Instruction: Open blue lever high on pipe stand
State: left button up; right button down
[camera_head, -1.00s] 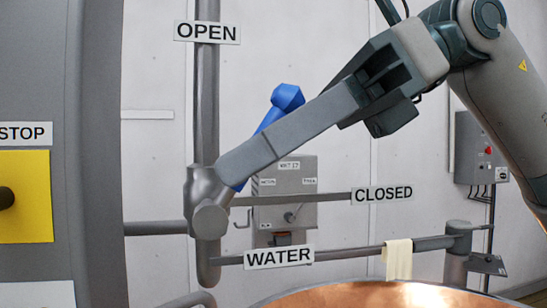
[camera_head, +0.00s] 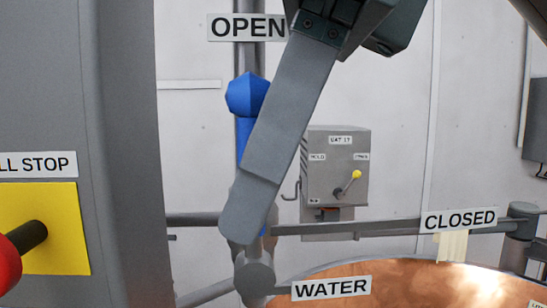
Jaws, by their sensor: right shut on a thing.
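The blue lever (camera_head: 247,95) is on the grey valve of the vertical pipe stand (camera_head: 250,58). It stands nearly upright, its knob just under the OPEN sign (camera_head: 247,27). My right gripper (camera_head: 250,215) comes in from the top, its long grey finger slanting down to the left across the lever. It is shut on the lever; the finger hides the lever's lower part and much of the valve. The CLOSED sign (camera_head: 459,219) is at the right and the WATER sign (camera_head: 331,288) below the valve. My left gripper is out of view.
A grey column at the left carries a yellow stop panel (camera_head: 68,225) with a red knob (camera_head: 8,268). A copper vat (camera_head: 420,282) is at the lower right. A grey control box (camera_head: 320,185) hangs behind, and a cloth (camera_head: 452,246) hangs on the horizontal pipe.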

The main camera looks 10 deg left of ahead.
jog(key=shift+r, duration=0.15)
jog(key=c, duration=1.7)
grip_release()
jog(key=shift+a, duration=0.1)
jog(key=shift+c, duration=0.2)
jog(key=shift+a, duration=0.45)
jog(key=shift+d, duration=0.35)
